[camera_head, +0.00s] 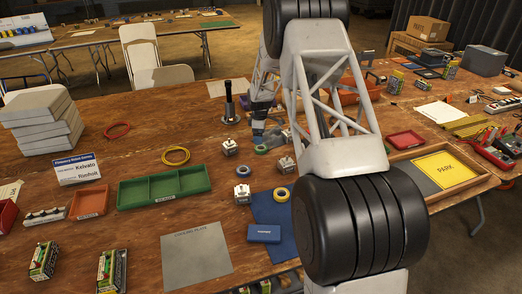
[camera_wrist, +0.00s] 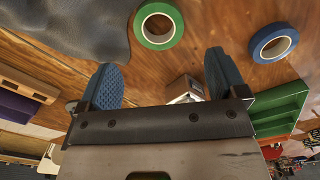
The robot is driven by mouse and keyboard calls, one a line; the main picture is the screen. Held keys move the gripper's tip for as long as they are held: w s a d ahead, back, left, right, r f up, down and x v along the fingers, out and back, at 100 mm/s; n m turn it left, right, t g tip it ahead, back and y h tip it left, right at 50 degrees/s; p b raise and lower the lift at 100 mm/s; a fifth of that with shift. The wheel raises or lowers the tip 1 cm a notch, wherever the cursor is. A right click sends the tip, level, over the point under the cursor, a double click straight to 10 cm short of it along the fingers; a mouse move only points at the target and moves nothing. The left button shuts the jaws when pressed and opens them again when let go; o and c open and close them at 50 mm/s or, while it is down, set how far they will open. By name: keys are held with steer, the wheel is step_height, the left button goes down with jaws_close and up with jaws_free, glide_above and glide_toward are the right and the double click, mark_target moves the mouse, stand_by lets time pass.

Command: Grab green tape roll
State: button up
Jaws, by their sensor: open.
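The green tape roll (camera_wrist: 158,25) lies flat on the wooden table at the top of the wrist view, its pale inner ring showing. My gripper (camera_wrist: 160,63) has its two blue-padded fingers spread wide, with nothing held between them. The roll shows beyond the fingertips, apart from both.
A blue tape roll (camera_wrist: 273,43) lies right of the green one. A small white-and-brown block (camera_wrist: 184,88) shows between the fingers. A green divided tray (camera_head: 164,187) and a yellow tape roll (camera_head: 281,195) are nearby. A black upright post (camera_head: 229,104) stands left of my gripper.

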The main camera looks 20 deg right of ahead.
mark_target(259, 146)
steer(key=shift+f, duration=0.8)
steer(key=shift+f, duration=0.1)
steer(key=shift+f, duration=2.5)
steer(key=shift+c, duration=0.2)
steer(key=c, duration=1)
